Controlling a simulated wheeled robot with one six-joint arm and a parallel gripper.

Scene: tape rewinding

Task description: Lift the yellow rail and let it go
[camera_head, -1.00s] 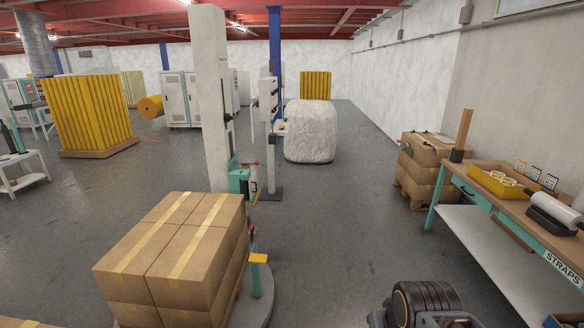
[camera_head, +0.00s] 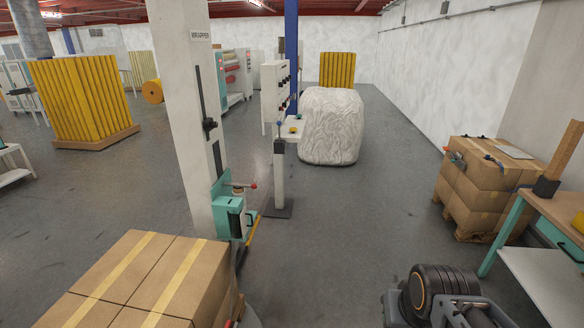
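A narrow yellow bar (camera_head: 253,232) stands slantwise beside the teal carriage (camera_head: 230,218) at the foot of the white wrapper column (camera_head: 181,110). It is small and partly hidden, and I cannot tell for sure whether it is the yellow rail. Part of my own arm shows at the bottom right, far from that bar. The fingers of my gripper do not show.
Taped cartons (camera_head: 140,280) fill the lower left. A wrapped white load (camera_head: 331,128) stands beyond the column. Stacked boxes (camera_head: 482,190) and a workbench (camera_head: 555,207) line the right side. Grey floor (camera_head: 340,235) is clear in the middle.

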